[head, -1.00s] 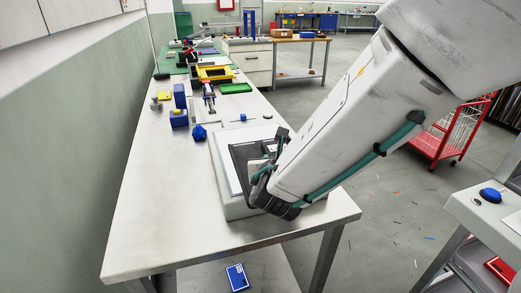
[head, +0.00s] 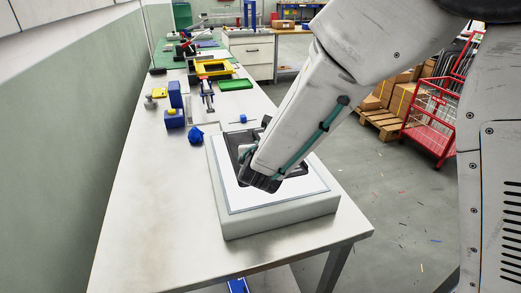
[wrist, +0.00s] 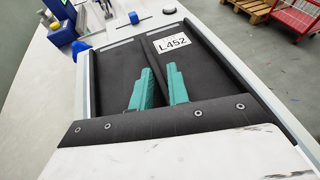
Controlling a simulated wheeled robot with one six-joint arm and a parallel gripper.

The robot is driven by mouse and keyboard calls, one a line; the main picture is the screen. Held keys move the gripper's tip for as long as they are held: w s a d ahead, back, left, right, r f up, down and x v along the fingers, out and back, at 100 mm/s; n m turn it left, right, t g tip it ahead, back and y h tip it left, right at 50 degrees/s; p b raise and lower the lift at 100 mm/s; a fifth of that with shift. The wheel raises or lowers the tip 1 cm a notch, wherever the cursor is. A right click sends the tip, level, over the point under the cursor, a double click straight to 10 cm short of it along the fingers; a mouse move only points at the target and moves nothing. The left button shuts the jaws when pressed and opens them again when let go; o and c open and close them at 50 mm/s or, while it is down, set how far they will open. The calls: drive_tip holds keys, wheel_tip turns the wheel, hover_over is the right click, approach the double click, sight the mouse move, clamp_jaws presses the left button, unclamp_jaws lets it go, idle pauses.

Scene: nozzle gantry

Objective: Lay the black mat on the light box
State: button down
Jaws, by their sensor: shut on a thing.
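The light box (head: 285,217) is a pale grey slab with a white top panel near the front of the bench. My gripper (head: 262,181) is over its far half, pointing down. In the wrist view, the teal fingertips of my gripper (wrist: 162,88) are closed in on the black mat (wrist: 103,77), which spreads on both sides of them. A white "L452" label shows on the dark surface. In the head view the black mat (head: 236,143) is mostly hidden behind my arm. I cannot tell whether it touches the panel.
Blue blocks (head: 175,118) and a blue knob-like piece (head: 195,136) lie beyond the light box on the left. A yellow frame (head: 213,68) and green tray (head: 235,85) are farther back. The bench's left side is clear. A red cart (head: 432,120) stands on the right.

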drive_tip(key=shift+s+a+f, duration=0.15)
drive_tip(key=shift+f, duration=0.9)
drive_tip(key=shift+d, duration=0.2)
drive_tip(key=c, duration=1.3)
unclamp_jaws()
drive_tip(key=shift+c, duration=0.2)
